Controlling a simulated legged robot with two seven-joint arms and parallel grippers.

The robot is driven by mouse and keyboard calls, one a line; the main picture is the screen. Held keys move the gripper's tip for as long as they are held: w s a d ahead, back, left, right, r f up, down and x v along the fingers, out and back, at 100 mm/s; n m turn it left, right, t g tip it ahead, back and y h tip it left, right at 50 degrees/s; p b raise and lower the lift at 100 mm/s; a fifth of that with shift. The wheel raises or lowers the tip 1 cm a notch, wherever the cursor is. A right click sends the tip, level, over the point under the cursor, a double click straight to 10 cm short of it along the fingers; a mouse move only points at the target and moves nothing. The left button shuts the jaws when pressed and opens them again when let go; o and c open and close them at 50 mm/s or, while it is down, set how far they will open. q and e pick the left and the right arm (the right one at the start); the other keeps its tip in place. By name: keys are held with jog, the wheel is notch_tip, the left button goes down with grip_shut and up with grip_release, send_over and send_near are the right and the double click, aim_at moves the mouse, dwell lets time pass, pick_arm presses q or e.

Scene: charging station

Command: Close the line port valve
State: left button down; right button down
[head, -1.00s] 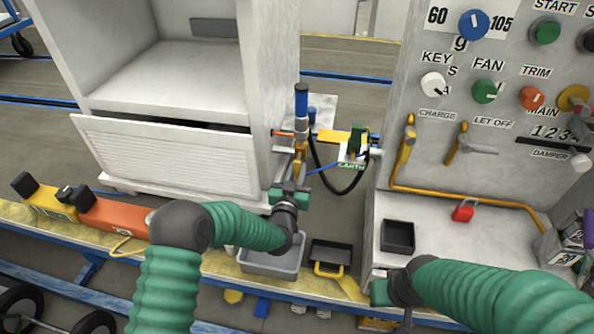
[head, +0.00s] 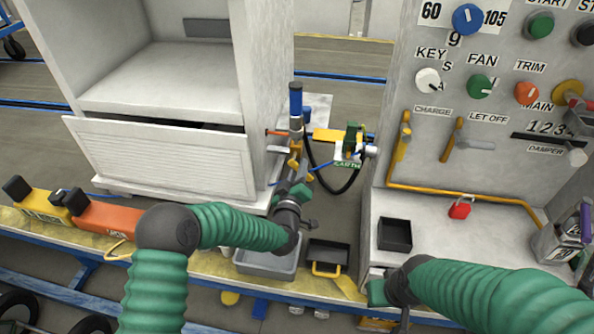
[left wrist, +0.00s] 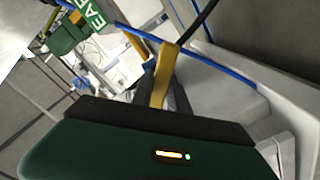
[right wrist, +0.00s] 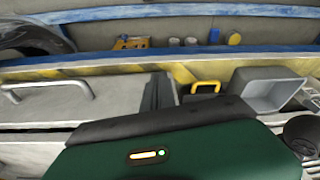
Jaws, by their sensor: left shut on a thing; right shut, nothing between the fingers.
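The line port valve stands between the white cabinet and the control panel, on a pipe assembly with a blue-topped upright (head: 296,100). Its yellow handle (head: 295,158) is at the tip of my left gripper (head: 294,174). In the left wrist view the yellow handle (left wrist: 164,72) rises between the fingers, and the gripper is shut on it. The fingers hide the handle's lower end. My right gripper (head: 378,292) is shut and empty at the bench's front edge, far from the valve. The right wrist view shows its green body (right wrist: 180,150).
A green fitting (head: 354,140) and black hose lie right of the valve. The white cabinet (head: 165,160) stands close on the left. A grey bin (head: 268,262) and a black tray (head: 328,252) sit below. A red padlock (head: 460,208) lies on the panel's shelf.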

pick_arm(q)
jog(key=n, duration=0.4)
jog(key=shift+d+r+n, duration=0.2)
jog(key=shift+r+n, duration=0.2)
jog(key=shift+d+r+n+b, duration=0.1)
jog(key=shift+r+n+b, duration=0.15)
jog(key=shift+n, duration=0.85)
jog(key=shift+r+n+b, duration=0.15)
jog(key=shift+r+n, duration=0.1)
jog(key=shift+n, duration=0.85)
jog(key=c, duration=1.4)
grip_release()
jog(key=shift+o, duration=0.6)
jog(key=shift+s, duration=0.1)
jog(key=s+a+p, duration=0.3)
jog(key=s, duration=1.3)
jog(key=shift+s+a, duration=0.15)
jog(key=shift+s, duration=0.05)
